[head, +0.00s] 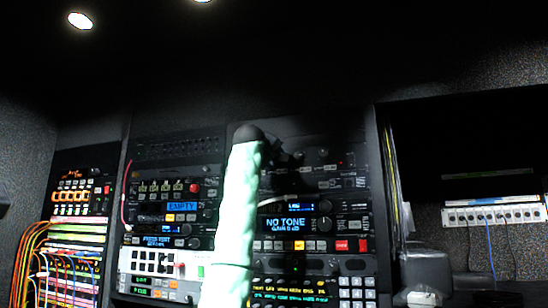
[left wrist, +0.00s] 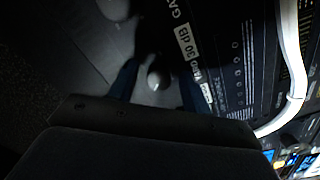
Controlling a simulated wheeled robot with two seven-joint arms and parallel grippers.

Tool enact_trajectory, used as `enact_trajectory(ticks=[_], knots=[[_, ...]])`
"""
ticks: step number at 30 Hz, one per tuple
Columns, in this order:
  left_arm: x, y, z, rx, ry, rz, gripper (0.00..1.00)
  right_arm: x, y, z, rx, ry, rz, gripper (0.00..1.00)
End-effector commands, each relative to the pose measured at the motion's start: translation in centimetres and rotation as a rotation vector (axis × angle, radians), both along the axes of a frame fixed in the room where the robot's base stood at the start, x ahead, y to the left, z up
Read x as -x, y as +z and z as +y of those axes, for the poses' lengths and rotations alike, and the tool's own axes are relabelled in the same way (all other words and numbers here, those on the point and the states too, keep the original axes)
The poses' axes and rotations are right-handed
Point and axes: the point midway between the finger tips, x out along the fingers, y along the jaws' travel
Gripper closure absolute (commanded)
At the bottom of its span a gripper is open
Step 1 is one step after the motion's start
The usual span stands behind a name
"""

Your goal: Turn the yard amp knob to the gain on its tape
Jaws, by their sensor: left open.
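In the left wrist view a round grey knob (left wrist: 158,79) sits between the two dark blue fingers of my left gripper (left wrist: 157,84). The fingers are apart, one on each side of the knob; I cannot tell whether either touches it. A white tape (left wrist: 187,42) beside the knob reads "30 dB", with part of its text cut off. A second white label (left wrist: 203,90) is partly hidden by a finger. The knob's pointer is too dark to read. In the head view my left gripper (head: 288,158) is dark against the upper rack panel. My right gripper is not in view.
A lit unit (head: 286,223) reading "NO TONE" is below the gripper in the head view. A display (head: 182,206) reading "EMPTY" is to the left. Orange cables (head: 32,250) hang at far left.

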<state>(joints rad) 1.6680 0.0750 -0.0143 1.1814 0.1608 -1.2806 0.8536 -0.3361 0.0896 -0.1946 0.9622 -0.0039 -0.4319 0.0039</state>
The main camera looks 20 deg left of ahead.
Motion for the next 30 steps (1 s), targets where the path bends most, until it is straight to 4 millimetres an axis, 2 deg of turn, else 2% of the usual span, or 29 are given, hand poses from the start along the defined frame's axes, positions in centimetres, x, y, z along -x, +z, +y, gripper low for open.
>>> enact_trajectory(ticks=[5, 9, 12, 22, 30], knots=[[0.0, 0.0, 0.0, 0.0, 0.0, 0.0, 0.54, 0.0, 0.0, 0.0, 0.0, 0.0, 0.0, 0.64], [0.0, 0.0, 0.0, 0.0, 0.0, 0.0, 0.81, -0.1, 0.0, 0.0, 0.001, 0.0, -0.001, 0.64], [0.0, 0.0, 0.0, 0.0, 0.0, 0.0, 0.96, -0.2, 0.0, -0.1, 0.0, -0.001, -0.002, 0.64], [0.0, -0.1, 0.0, -0.042, 0.0, 0.0, 0.96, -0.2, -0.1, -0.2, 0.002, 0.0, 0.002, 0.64], [0.0, -0.2, 0.1, -0.209, 0.002, -0.006, 0.96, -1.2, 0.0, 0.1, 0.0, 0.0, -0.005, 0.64]])
